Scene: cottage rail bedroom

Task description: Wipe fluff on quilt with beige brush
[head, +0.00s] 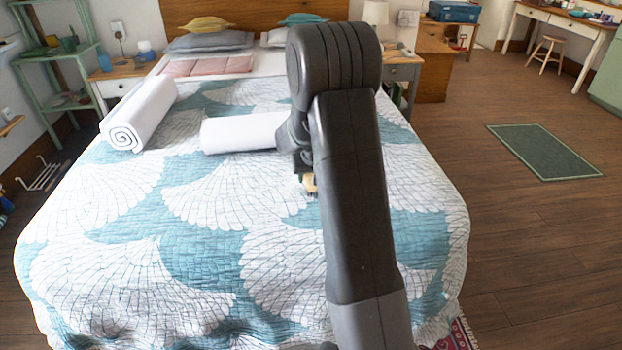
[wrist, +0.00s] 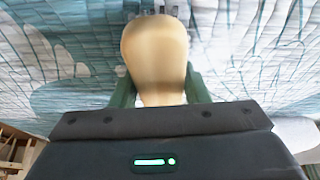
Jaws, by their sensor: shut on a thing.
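The quilt (head: 200,250) is teal with white fan shapes and covers the bed; it also fills the wrist view (wrist: 60,50). My gripper (wrist: 155,95) is shut on the beige brush (wrist: 155,55), with its green fingers on either side of the handle. In the head view the beige brush (head: 309,182) shows only as a small piece beside my arm, low over the middle of the quilt. Grey bristles show at the brush's far end in the wrist view. I cannot tell whether they touch the quilt. I cannot make out any fluff; my arm hides part of the quilt.
A rolled white towel (head: 140,112) lies at the bed's left, and another white roll (head: 238,133) lies just left of my arm. Pillows (head: 210,41) are at the headboard. Nightstands flank the bed. The front left of the quilt is clear.

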